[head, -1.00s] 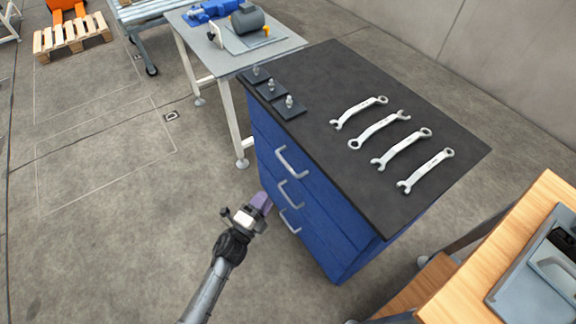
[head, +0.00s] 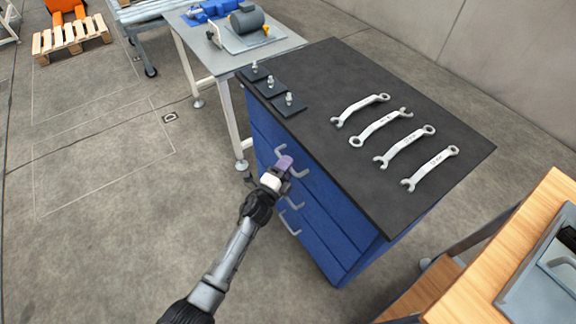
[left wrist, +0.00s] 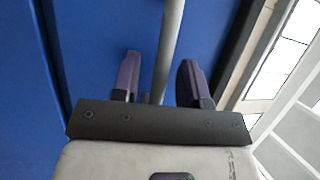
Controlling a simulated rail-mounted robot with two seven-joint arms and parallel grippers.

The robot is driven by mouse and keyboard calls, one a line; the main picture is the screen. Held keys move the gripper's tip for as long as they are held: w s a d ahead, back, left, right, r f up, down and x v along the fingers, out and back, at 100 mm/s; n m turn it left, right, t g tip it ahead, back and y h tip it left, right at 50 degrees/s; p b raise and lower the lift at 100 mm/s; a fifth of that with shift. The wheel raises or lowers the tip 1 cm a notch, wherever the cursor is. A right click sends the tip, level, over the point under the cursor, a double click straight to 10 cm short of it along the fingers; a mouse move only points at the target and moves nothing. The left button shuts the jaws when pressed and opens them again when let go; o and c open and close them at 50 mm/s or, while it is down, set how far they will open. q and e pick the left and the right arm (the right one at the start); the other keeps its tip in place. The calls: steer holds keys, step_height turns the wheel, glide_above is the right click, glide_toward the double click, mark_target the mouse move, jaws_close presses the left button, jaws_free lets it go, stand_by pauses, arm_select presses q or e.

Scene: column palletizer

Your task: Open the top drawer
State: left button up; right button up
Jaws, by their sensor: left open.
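The blue drawer cabinet (head: 318,218) has a black top and three silver bar handles on its front. The top drawer's handle (head: 299,174) is partly hidden behind my left gripper (head: 284,163). In the left wrist view, my left gripper (left wrist: 160,80) is open, with one purple-padded finger on each side of a silver bar handle (left wrist: 171,45). The bar runs between the fingers, and the jaws are not closed on it. The top drawer's front looks flush with the cabinet. My right gripper is in neither view.
Several wrenches (head: 383,127) lie on the cabinet top, with small black plates bearing bolts (head: 289,101) along its left edge. A grey table (head: 235,55) stands behind it. A wooden bench (head: 520,250) is at right. Floor in front of the drawers is clear.

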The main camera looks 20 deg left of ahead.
arm_select(q)
steer(key=shift+w+d, duration=0.1)
steer(key=shift+w, duration=0.25)
steer(key=shift+r, duration=0.1)
steer(key=shift+c, duration=0.5)
jaws_close()
